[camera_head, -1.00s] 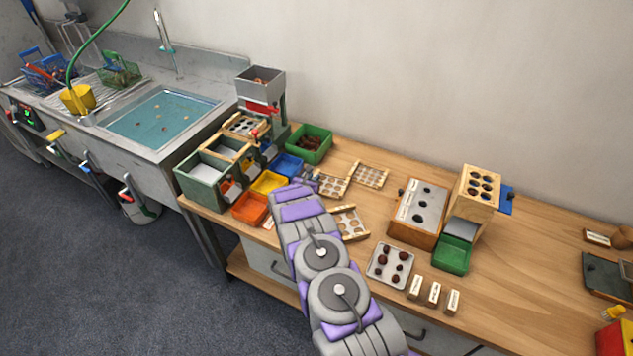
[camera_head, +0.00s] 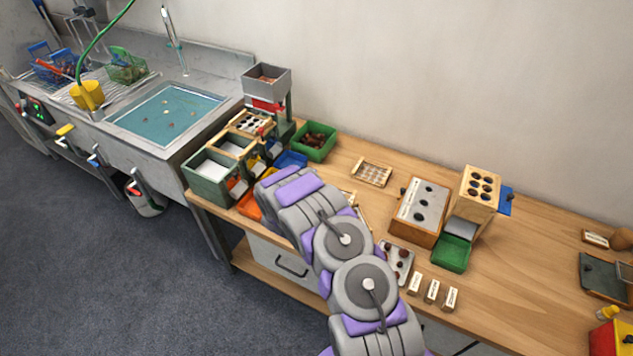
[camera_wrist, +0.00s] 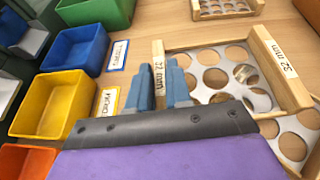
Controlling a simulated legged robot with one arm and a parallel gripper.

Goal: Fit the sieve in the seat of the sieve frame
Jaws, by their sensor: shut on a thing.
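My gripper (camera_wrist: 161,85) is shut on the near-left wooden bar of a sieve (camera_wrist: 210,72), as the wrist view shows. The sieve is a steel plate with round holes between wooden bars, with "32 mm" labels in view. It appears low over the table; I cannot tell whether it touches. In the head view my arm hides the gripper and this sieve. The stepped sieve frame (camera_head: 232,150) stands at the table's left end, green with wooden rims. Its rear tier (camera_head: 250,122) holds a plate with holes. The nearer tiers show pale insides; the seat's exact state is unclear.
Orange, yellow (camera_wrist: 52,104), blue (camera_wrist: 76,48) and green (camera_wrist: 96,12) bins line the left. Another sieve (camera_head: 371,172) lies on the table behind. A holed box (camera_head: 420,212) and wooden block (camera_head: 480,188) stand to the right. The sink (camera_head: 168,112) is further left.

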